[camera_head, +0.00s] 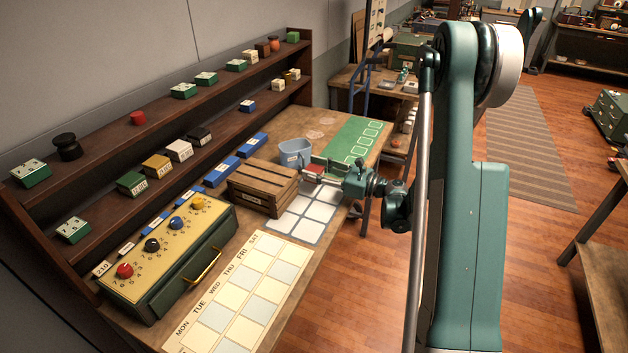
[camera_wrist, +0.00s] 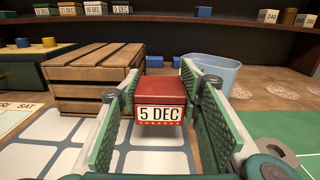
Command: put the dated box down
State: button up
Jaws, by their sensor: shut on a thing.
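A red box (camera_wrist: 161,92) has a white front label reading "5 DEC". My gripper (camera_wrist: 160,106) is shut on it, with one green pad on each side. In the head view my gripper (camera_head: 327,169) reaches in from the right, and the red box (camera_head: 314,168) shows only partly between its fingers. The box is upright, over or at the far end of a mat of pale squares (camera_head: 305,221). I cannot tell whether its underside touches the surface. The squares in view on this mat look empty.
A wooden crate (camera_head: 262,188) stands close on the left and a blue bucket (camera_head: 295,152) behind. A green mat (camera_head: 356,141) lies beyond. A weekday chart (camera_head: 246,290) and a knobbed panel (camera_head: 165,246) lie nearer. Shelves (camera_head: 185,107) hold several dated boxes.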

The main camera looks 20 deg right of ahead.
dwell(0.3)
jog(key=shift+f+b, duration=0.4)
jog(key=shift+f, duration=1.5)
jog(key=shift+s+a+f+b, duration=0.1)
jog(key=shift+s+f+b, duration=0.15)
jog(key=shift+f+b, duration=0.45)
jog(key=o, duration=0.9)
jog(key=shift+f, duration=0.1)
jog(key=shift+r, duration=0.25)
jog(key=shift+r+p, duration=0.3)
jog(key=shift+p, duration=0.35)
jog(key=v, duration=0.4)
jog(key=p+v, duration=0.1)
jog(key=v, duration=0.6)
jog(key=shift+s+d+r, duration=0.1)
jog(key=shift+d+r, duration=0.2)
jog(key=shift+d, duration=0.15)
